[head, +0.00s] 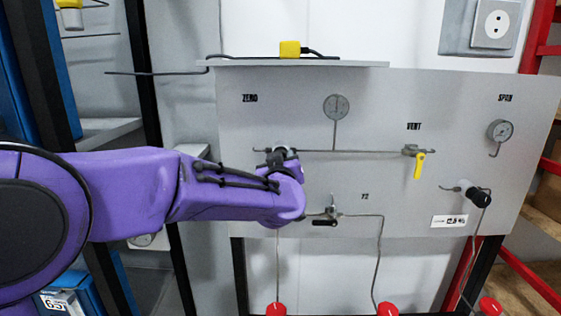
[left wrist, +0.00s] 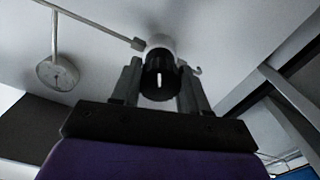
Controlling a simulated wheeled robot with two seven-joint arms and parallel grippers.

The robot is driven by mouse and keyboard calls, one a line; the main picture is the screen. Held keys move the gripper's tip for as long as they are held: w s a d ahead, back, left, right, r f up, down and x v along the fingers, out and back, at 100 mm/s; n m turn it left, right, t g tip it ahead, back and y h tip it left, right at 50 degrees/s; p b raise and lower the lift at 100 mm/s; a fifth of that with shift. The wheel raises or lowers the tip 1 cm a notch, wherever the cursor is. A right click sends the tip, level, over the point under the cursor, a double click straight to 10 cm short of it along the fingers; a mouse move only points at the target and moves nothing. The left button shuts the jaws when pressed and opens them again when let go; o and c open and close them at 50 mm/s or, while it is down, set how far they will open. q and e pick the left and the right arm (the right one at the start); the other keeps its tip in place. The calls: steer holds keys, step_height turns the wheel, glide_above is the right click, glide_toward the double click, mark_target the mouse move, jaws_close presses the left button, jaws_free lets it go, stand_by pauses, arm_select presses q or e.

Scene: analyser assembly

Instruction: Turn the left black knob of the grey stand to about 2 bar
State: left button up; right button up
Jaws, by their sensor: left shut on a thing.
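The left black knob (left wrist: 158,82) sits on the grey stand's panel (head: 250,200), under the ZERO label. My left gripper (left wrist: 155,85) is shut on the knob, with one finger on each side of it in the left wrist view. A white mark shows on the knob's face, pointing roughly along the picture's vertical. In the head view my purple arm and wrist hide most of the knob. The round gauge (head: 336,106) is up and to the right of the knob; its needle is too small to read. It also shows in the left wrist view (left wrist: 58,73). My right gripper is not in view.
A yellow-handled VENT valve (head: 419,165) and a right black knob (head: 480,198) with its gauge (head: 499,130) are farther right. A black-handled valve (head: 325,221) is just below my wrist. Thin tubes run down to red-topped parts (head: 387,309).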

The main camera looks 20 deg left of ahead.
arm_select(q)
steer(key=shift+f, duration=0.25)
steer(key=o, duration=0.8)
steer(key=shift+o, duration=1.2)
steer(key=shift+d+r, duration=0.1)
steer(key=v, duration=1)
steer(key=shift+s, duration=0.25)
steer(key=shift+d, duration=0.15)
